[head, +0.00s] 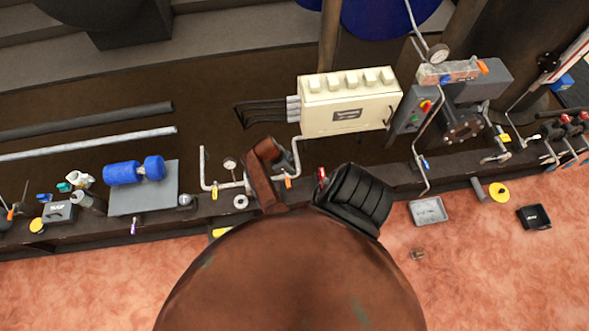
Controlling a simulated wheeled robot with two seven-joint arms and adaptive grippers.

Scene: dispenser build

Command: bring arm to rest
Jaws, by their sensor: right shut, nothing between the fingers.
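A large rust-brown rounded body, which I take to be part of my own arm seen very close, fills the bottom middle of the head view. At its upper right edge is a black ribbed part, which I take to be my right gripper (354,196). It is shut and holds nothing. It appears in front of the bench edge, below the cream box; I cannot tell its height above the bench. Its fingertips are not clearly visible. My left gripper is not in view.
A cream electrical box (348,103) with pipes stands behind the gripper. A blue motor (134,171) on a grey plate is at the left. A grey tray (428,211) and black tray (534,217) lie on the reddish floor.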

